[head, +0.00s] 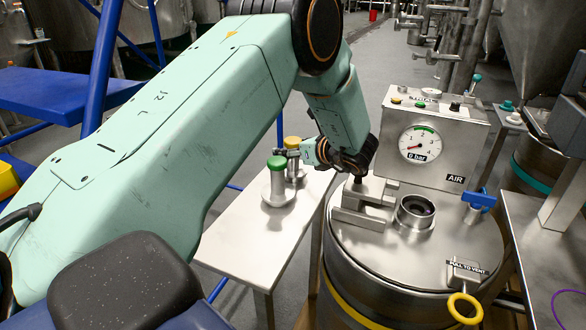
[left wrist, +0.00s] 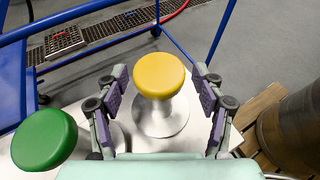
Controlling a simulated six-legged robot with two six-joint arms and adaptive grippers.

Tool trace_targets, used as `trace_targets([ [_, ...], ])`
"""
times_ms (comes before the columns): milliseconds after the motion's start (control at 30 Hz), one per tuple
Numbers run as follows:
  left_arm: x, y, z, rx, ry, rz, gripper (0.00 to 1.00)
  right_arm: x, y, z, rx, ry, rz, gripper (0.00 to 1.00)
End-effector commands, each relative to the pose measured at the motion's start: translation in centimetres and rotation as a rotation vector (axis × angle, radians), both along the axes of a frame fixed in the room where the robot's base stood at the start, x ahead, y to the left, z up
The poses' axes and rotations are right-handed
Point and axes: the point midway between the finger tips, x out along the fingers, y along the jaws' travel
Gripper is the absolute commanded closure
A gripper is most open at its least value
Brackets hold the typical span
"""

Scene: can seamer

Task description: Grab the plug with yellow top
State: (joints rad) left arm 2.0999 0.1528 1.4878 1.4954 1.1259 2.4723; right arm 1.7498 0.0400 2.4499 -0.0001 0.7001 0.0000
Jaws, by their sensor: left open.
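The plug with yellow top (left wrist: 160,76) stands upright on a pale side table, its round metal base resting on the surface. In the head view its yellow top (head: 292,142) shows just behind the green-topped plug, next to my left gripper. My left gripper (left wrist: 160,100) is open, with one finger on each side of the yellow-topped plug and visible gaps between. In the head view the left gripper (head: 306,152) reaches toward the plug from the right. The plug with green top (head: 277,178) stands in front of it; it also shows in the left wrist view (left wrist: 45,139). My right gripper is not in view.
The side table (head: 240,245) is otherwise bare. To its right stands a steel vessel (head: 345,255) with a clamp, a round port, a yellow ring and a blue valve (head: 480,200). A gauge box (head: 430,140) stands behind. Blue frame tubes (left wrist: 215,30) run beyond the table.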

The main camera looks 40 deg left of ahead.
Motion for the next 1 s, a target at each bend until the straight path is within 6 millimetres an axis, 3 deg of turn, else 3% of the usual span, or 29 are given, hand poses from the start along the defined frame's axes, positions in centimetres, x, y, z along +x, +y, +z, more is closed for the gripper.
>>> trace_targets([
  [133,0.01,-0.04,0.07,0.0,0.0,-0.001,0.31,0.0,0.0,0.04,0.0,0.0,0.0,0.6],
  [900,0.03,-0.08,0.14,0.001,-0.001,-0.001,0.97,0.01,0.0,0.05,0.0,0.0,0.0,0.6],
  [1000,0.04,-0.08,0.15,0.001,-0.001,-0.001,1.0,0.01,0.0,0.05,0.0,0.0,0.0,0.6],
])
